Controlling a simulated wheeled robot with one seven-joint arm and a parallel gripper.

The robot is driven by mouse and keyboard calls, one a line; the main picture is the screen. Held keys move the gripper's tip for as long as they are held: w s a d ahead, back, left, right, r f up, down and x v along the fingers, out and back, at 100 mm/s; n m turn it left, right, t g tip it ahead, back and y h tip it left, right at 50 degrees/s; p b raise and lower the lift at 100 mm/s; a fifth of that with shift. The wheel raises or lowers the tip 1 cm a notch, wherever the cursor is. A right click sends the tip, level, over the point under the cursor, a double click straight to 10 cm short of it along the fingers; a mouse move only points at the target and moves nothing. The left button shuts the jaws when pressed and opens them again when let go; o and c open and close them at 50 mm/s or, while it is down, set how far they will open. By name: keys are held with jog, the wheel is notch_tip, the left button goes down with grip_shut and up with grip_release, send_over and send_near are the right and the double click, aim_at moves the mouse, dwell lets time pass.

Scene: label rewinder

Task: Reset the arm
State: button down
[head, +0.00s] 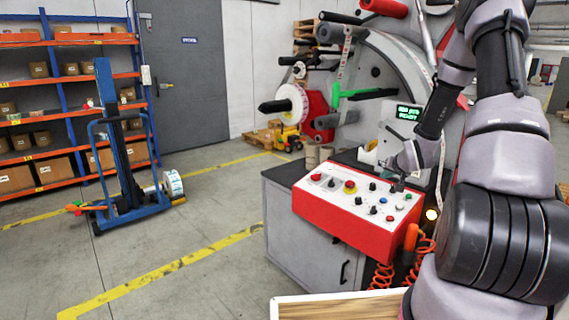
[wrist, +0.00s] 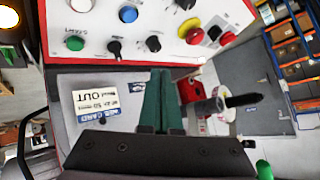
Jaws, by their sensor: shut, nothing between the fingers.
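My gripper shows in the wrist view (wrist: 165,75) as two dark green fingers pressed together, with nothing between them. In the head view, my gripper (head: 398,186) hangs over the right back part of the red and white control panel (head: 345,222). The panel fills the top of the wrist view (wrist: 100,30), with a green START button (wrist: 74,43), a blue button (wrist: 128,14) and black knobs. I cannot tell whether the fingertips touch the panel. My arm reaches in from the right and hides part of the machine.
The rewinder (head: 380,65) stands behind the panel, with a small green-lit display (head: 408,113). A grey cabinet (head: 300,235) is below the panel, and orange coiled hoses (head: 383,275) hang at its right. A blue lifter (head: 125,185) stands left. The floor between is clear.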

jog(key=s+a+r+g, duration=0.1)
jog(key=s+a+r, duration=0.25)
jog(key=r, duration=0.45)
jog(key=s+a+r+h, duration=0.1)
jog(key=s+a+r, duration=0.1)
jog(key=s+r, duration=0.4)
jog(key=s+a+r+g, duration=0.1)
jog(key=s+a+r, duration=0.15)
jog(key=r, duration=0.65)
jog(key=s+a+r+y, duration=0.1)
jog(key=s+a+r, duration=0.2)
jog(key=s, duration=0.4)
jog(key=s+a+r+y, duration=0.1)
jog(key=s+a+r, duration=0.2)
jog(key=s, duration=0.5)
jog(key=s+a+r+g+y, duration=0.1)
jog(key=s+a+r, duration=0.2)
jog(key=s, duration=0.5)
jog(key=shift+a+n, duration=0.25)
jog(key=shift+n, duration=0.05)
